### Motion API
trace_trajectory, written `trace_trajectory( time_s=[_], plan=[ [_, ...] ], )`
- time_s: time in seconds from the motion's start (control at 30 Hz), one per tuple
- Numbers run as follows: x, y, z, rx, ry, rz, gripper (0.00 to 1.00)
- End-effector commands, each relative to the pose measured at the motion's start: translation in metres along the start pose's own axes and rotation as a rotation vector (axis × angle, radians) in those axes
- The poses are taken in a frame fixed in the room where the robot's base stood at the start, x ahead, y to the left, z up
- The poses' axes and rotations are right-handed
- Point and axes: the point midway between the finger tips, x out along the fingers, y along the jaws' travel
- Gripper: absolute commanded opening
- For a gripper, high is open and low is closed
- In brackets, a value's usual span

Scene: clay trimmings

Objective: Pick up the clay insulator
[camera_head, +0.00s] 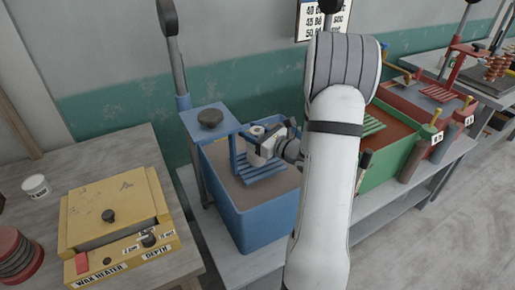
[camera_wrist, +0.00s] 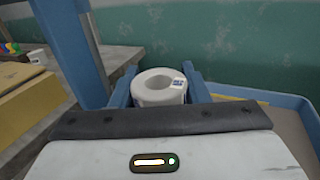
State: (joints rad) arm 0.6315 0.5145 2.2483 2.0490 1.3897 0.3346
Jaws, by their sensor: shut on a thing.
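The clay insulator is a white, ring-topped piece with a small blue-and-white label; it shows in the wrist view (camera_wrist: 158,90) between my gripper's two blue fingers. In the head view the insulator (camera_head: 257,132) is above the blue slatted rack in the blue tub. My gripper (camera_wrist: 160,88) is shut on the insulator, with a finger on each side. In the head view my gripper (camera_head: 258,145) is over the tub, partly hidden by its own wrist. The insulator's underside is hidden, so I cannot tell whether it touches the rack.
The blue tub (camera_head: 252,222) of grey-brown contents has a post at its back left. A yellow wax heater (camera_head: 112,215) and a small white cup (camera_head: 36,186) stand on the left table. Green and red tubs (camera_head: 395,155) stand to the right behind my arm.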

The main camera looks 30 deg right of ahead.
Motion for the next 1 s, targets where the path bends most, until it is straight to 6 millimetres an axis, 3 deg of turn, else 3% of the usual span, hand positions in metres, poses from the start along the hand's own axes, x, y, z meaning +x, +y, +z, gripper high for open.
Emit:
trace_trajectory(
  time_s=[0.3, 0.77, 1.0],
  plan=[
    [0.0, 0.0, 0.0, 0.0, 0.0, 0.0, 0.0],
    [-0.001, -0.001, 0.002, -0.002, -0.002, -0.001, 0.0],
    [-0.001, -0.001, 0.025, -0.006, -0.004, -0.002, 0.0]
  ],
)
